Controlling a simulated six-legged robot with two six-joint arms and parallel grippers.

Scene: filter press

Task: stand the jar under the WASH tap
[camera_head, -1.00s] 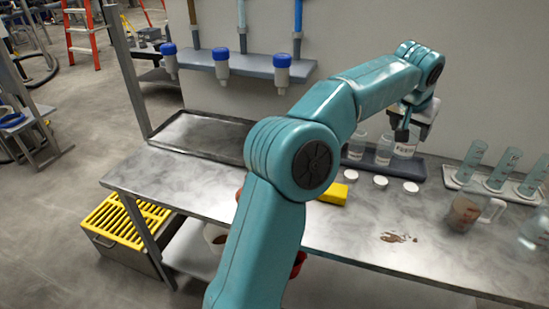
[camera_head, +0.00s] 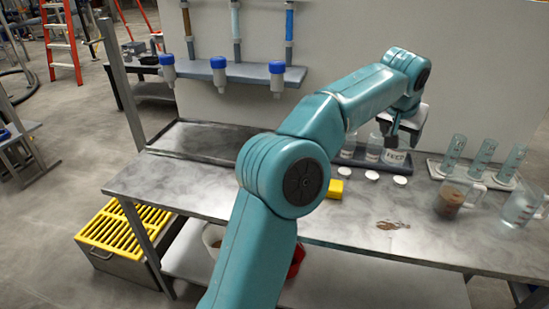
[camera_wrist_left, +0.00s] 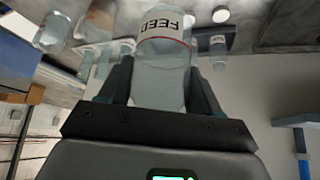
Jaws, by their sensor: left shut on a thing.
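My left gripper (camera_head: 391,136) is shut on a clear jar (camera_head: 396,157) labelled FEED, at the rear of the bench. The wrist view shows the FEED jar (camera_wrist_left: 163,62) between both fingers (camera_wrist_left: 160,88); its label reads upside down there. Two more clear jars, a left one (camera_head: 349,147) and a middle one (camera_head: 374,148), stand beside it on a dark tray (camera_head: 359,161). Whether the held jar touches the tray is unclear. Three blue-topped taps, left (camera_head: 167,68), middle (camera_head: 218,72) and right (camera_head: 277,77), hang along a grey shelf; no WASH lettering is legible. My right gripper is not in view.
A dark shallow tray (camera_head: 165,141) lies below the taps. White caps (camera_head: 372,175), a yellow block (camera_head: 335,189) and a brown spill (camera_head: 388,225) are in front of the jars. Measuring cylinders (camera_head: 483,154), a brown-filled jug (camera_head: 449,203) and a clear jug (camera_head: 519,209) are right.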

